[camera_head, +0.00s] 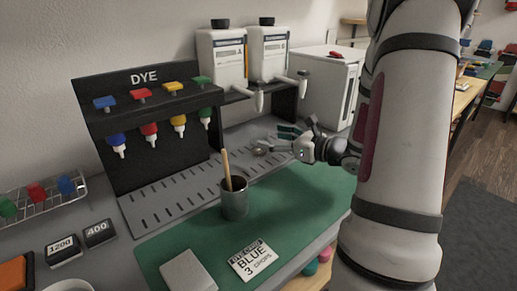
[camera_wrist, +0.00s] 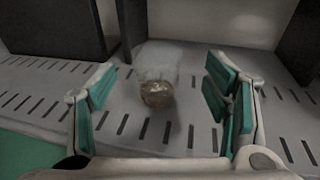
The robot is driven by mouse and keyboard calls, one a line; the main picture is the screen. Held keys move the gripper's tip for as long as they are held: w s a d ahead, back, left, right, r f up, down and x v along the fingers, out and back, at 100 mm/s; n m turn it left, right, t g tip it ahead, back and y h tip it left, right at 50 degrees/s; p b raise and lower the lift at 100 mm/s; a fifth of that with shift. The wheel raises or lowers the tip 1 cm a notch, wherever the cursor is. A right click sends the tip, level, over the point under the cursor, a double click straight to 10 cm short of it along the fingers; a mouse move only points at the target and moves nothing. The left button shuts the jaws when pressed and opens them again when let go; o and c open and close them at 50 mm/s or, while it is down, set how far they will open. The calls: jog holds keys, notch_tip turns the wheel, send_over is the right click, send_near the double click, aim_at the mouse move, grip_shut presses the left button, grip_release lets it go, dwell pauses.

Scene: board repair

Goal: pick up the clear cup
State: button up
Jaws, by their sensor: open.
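The clear cup (camera_wrist: 158,72) stands on the slotted grey grating in the wrist view, with brown stuff in its lower part. It looks slightly blurred. My gripper (camera_head: 276,140) is open and empty, low over the grating in the head view. In the wrist view its two teal-padded fingers (camera_wrist: 162,84) are on either side of the cup in the picture, with a gap on both sides. The cup appears just beyond the fingertips, touching neither. In the head view I cannot make the cup out clearly near the fingers.
A grey pot with a wooden stick (camera_head: 235,200) stands on the green mat (camera_head: 290,212). A black dye rack (camera_head: 145,160) and two white dispensers (camera_head: 222,62) stand behind the grating (camera_head: 165,203). Dark uprights flank the cup in the wrist view.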

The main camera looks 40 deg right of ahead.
aim_at(253, 133)
jog(key=shift+r+b+x, duration=0.1)
jog(key=shift+b+x, duration=0.35)
jog(key=shift+x, duration=0.95)
jog(key=shift+r+b+x, duration=0.15)
jog(key=shift+b+x, duration=0.25)
jog(key=shift+x, duration=1)
jog(key=shift+a, duration=0.2)
jog(key=c, duration=1.3)
